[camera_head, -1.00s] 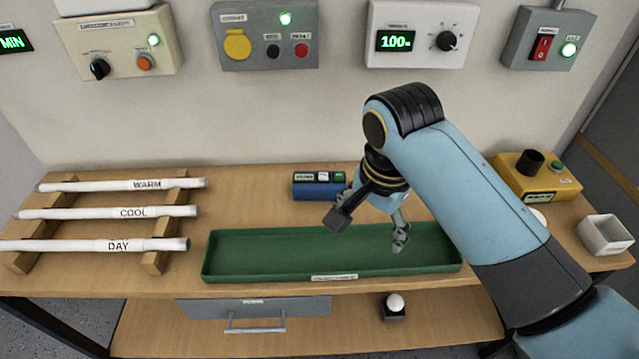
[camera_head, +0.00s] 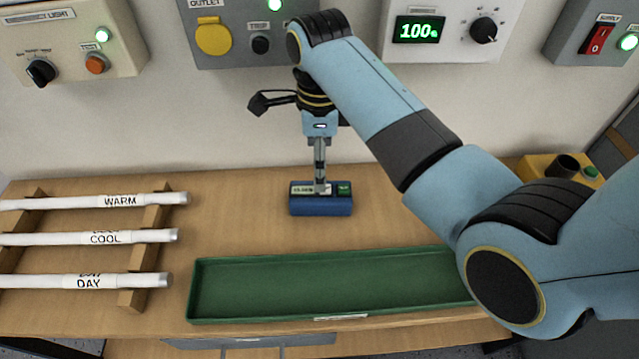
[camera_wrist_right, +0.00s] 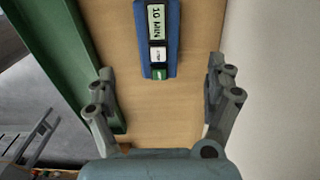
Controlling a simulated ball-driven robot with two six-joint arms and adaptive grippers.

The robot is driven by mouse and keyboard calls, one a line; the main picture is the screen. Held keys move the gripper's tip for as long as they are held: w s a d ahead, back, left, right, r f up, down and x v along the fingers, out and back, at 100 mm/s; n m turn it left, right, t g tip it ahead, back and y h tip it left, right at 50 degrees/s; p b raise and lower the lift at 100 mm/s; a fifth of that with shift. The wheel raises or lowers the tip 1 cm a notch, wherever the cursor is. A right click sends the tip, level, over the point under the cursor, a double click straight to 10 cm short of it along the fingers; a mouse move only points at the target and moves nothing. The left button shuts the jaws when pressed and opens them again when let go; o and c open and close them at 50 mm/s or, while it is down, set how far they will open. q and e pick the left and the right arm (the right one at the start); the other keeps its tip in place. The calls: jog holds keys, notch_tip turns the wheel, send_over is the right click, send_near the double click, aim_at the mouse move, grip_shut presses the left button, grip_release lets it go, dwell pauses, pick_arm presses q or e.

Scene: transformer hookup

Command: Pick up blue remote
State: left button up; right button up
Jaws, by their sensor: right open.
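The blue remote (camera_head: 321,205) lies on the wooden bench behind the green tray in the head view. It is a blue block with a small display and buttons on top. In the right wrist view the remote (camera_wrist_right: 157,38) lies ahead of the fingers, and its display reads "10 MIN". My right gripper (camera_head: 320,186) points down over the remote in the head view and hides part of its top. In the right wrist view my right gripper (camera_wrist_right: 158,85) has its fingers wide apart with nothing between them. My left gripper is not in view.
The green tray (camera_head: 330,316) is empty in front of the remote. White tubes marked WARM, COOL and DAY lie on a wooden rack (camera_head: 132,298) at the left. Control boxes, including a dimmer box (camera_head: 455,52), hang on the wall behind. The bench around the remote is clear.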

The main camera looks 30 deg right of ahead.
aim_at(321, 199)
jog(key=f, duration=0.4)
jog(key=shift+s+f, duration=0.2)
notch_tip(321, 199, down, 5)
jog(key=shift+f, duration=0.1)
jog(key=shift+c, duration=0.7)
jog(key=c, duration=1.2)
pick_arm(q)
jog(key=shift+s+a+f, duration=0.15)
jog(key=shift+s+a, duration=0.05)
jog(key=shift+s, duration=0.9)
pick_arm(e)
jog(key=shift+c, duration=0.2)
